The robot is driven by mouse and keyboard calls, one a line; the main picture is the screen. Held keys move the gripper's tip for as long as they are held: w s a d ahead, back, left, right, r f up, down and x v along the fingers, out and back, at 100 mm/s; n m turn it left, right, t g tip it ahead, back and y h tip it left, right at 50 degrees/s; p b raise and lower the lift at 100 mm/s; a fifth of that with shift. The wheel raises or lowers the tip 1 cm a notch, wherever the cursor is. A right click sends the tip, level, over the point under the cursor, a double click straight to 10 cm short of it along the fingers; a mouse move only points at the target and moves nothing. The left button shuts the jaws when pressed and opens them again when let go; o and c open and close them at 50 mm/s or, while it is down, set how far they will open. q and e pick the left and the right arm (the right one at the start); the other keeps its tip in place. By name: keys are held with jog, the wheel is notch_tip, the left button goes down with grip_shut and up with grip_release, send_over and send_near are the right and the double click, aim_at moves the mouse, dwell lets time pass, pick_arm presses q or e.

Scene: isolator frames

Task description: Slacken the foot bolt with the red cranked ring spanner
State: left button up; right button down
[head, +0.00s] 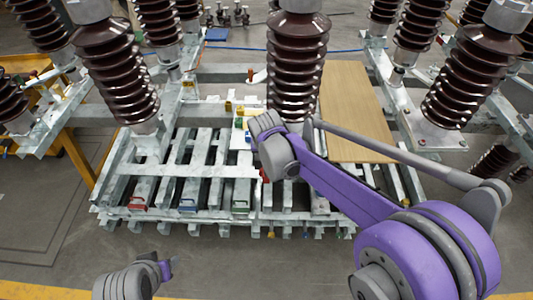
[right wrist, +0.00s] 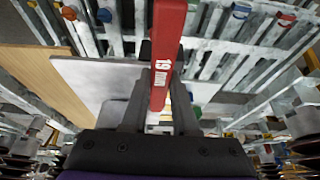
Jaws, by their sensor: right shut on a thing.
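My right gripper (right wrist: 160,75) is shut on the red spanner (right wrist: 168,45), whose flat shank carries a white size mark and stands up between the two fingers. The spanner's working end runs out of the top of the right wrist view, so its ring is not seen. In the head view my right arm reaches in from the right to mid-frame, and its wrist hides the gripper and most of the spanner. My left gripper (head: 167,268) is low at the left, away from the frame; its fingers cannot be made out. I cannot tell which bolt is the foot bolt.
Brown ribbed insulators (head: 298,65) stand on the galvanised steel frame (head: 170,213), close around my right arm. A wooden board (head: 355,110) lies right of centre. Several coloured caps, one blue (right wrist: 240,10), show in the wrist view. The floor (head: 60,250) at front left is clear.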

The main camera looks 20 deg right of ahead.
jog(key=shift+f+b, duration=0.5)
jog(key=shift+f, duration=0.45)
jog(key=shift+d, duration=0.1)
jog(key=d+n+y, duration=0.1)
jog(key=d+n, duration=0.2)
jog(key=w+d+n+y, duration=0.1)
jog(key=d+n, duration=0.2)
jog(key=n, duration=0.1)
jog(key=d+n+y, duration=0.2)
jog(key=d+n, duration=0.1)
jog(key=shift+w+d, duration=0.15)
jog(key=shift+w, duration=0.25)
jog(key=shift+w+d+n+g, duration=0.4)
jog(key=shift+w+d+n, duration=0.1)
jog(key=shift+n, duration=0.5)
jog(key=shift+s, duration=0.1)
